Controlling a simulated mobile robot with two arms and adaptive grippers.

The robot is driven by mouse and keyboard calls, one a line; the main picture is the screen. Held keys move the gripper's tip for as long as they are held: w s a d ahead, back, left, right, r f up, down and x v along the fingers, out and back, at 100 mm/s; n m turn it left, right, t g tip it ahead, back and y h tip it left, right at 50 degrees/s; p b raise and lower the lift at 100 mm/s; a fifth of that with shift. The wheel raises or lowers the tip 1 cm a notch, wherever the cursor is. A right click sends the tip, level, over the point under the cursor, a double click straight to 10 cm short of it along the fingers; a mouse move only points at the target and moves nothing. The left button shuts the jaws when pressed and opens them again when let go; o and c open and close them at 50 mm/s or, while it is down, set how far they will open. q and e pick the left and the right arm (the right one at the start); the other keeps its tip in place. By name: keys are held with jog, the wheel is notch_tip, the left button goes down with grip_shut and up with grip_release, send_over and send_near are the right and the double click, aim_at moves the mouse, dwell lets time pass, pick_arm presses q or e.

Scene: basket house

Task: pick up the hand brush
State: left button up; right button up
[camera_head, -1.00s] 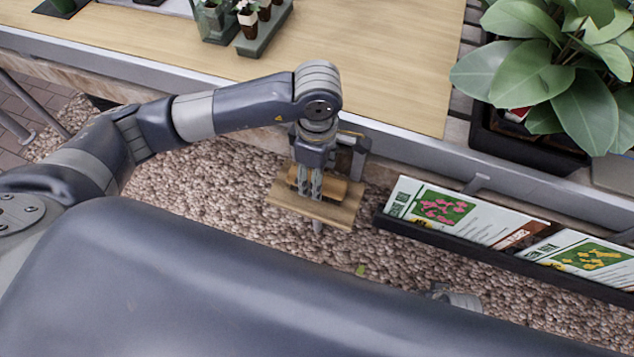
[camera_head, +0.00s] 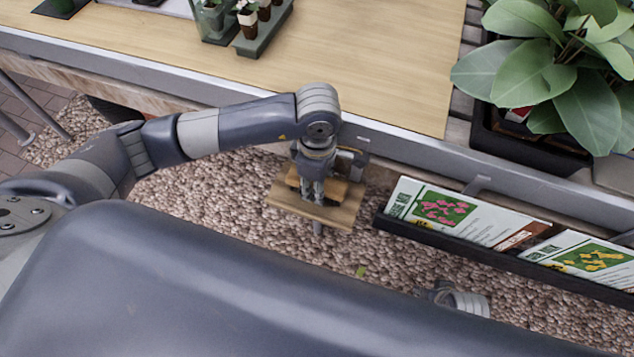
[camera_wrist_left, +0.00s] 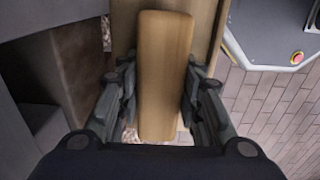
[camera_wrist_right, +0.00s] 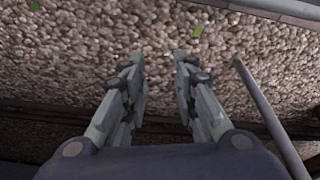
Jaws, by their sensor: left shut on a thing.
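The hand brush appears to be the light wooden block (camera_wrist_left: 165,75) between the left gripper's fingers in the left wrist view. My left gripper (camera_wrist_left: 162,72) is shut on it, with one finger along each long side. In the head view the left gripper (camera_head: 312,190) points down at the wooden brush (camera_head: 335,188), partly covering it. A flat wooden board (camera_head: 300,206) lies directly below; I cannot tell whether brush and board touch. My right gripper (camera_wrist_right: 160,60) is open and empty above pebbly ground in the right wrist view.
A long wooden-topped table (camera_head: 370,75) with a grey edge stands just beyond the left gripper. A dark rack of seed packets (camera_head: 440,210) is to its right. A leafy potted plant (camera_head: 550,70) stands at the upper right. Pebbly ground (camera_head: 220,200) lies below.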

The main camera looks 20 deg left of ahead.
pick_arm(q)
jog(key=shift+r, duration=0.15)
